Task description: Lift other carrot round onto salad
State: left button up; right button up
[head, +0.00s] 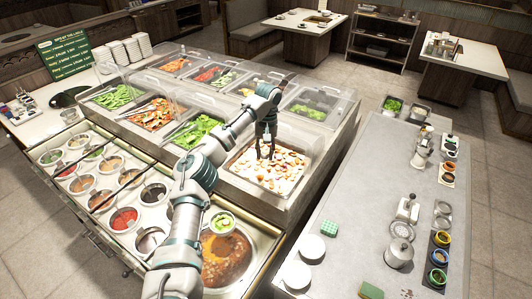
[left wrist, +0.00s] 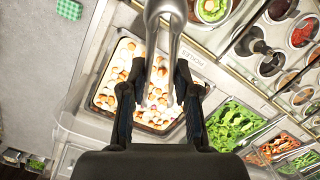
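My left gripper (head: 265,157) is over the near right pan (head: 238,181), its dark fingers pointing down and apart. The pan holds many white and orange pieces; I cannot pick out a single carrot round among them. In the left wrist view the fingers of my left gripper (left wrist: 158,95) stand apart over the same pan (left wrist: 93,103). A grey forked metal thing (left wrist: 165,30) shows between them; I cannot tell whether they touch it. Green salad (head: 195,131) lies in the pan to the left, and also shows in the left wrist view (left wrist: 233,124). My right gripper is not in view.
Clear covers (head: 330,95) stand over the back pans. Sauce wells (head: 125,218) fill the counter at the lower left. A grey side table (head: 350,200) on the right carries white plates (head: 312,247), a green sponge (head: 329,228) and several jars and pots.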

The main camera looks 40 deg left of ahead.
pick_arm(q)
jog(key=s+a+f+m, duration=0.2)
jog(key=a+f+m, duration=0.1)
jog(key=a+m, duration=0.4)
notch_tip(320, 180, down, 6)
jog(key=n, duration=0.1)
jog(key=shift+s+a+g+y, duration=0.2)
jog(key=shift+a+g+y, duration=0.1)
jog(key=shift+a, duration=0.05)
jog(key=shift+s+f, duration=0.1)
jog(key=shift+f, duration=0.1)
jog(key=shift+d, duration=0.1)
dwell(0.3)
dwell(0.4)
jog(key=shift+f, duration=0.9)
jog(key=shift+f, duration=0.2)
